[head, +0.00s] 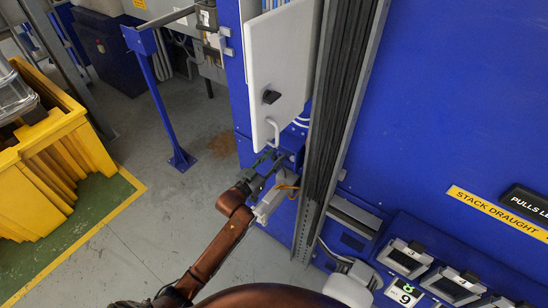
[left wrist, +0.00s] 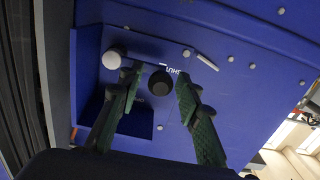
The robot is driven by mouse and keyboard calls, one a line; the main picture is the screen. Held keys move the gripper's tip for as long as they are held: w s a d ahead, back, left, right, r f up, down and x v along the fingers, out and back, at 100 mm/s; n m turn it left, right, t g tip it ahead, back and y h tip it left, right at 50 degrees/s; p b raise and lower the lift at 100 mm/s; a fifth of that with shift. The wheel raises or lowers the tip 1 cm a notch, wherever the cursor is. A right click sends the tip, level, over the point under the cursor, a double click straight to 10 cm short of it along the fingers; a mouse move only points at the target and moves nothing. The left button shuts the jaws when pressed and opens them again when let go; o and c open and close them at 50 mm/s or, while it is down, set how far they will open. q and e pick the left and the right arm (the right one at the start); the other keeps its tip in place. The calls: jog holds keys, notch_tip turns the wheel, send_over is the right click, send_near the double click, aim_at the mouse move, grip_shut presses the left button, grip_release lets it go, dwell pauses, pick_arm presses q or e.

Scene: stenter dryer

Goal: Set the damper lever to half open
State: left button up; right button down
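In the left wrist view, a round black knob (left wrist: 160,83), which looks like the end of the damper lever, shows in front of a blue panel. A small white label reading "SHUT" (left wrist: 171,71) is beside it. The two green fingers of my left gripper (left wrist: 158,78) are spread apart, one on each side of the knob. I see a gap at both sides and cannot tell the depth between tips and knob. In the head view my left gripper (head: 264,164) is at the blue housing, below the grey cabinet door, and hides the lever. My right gripper is not in view.
Yellow bins (head: 50,165) stand left.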

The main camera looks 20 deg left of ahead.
pick_arm(q)
grip_shut()
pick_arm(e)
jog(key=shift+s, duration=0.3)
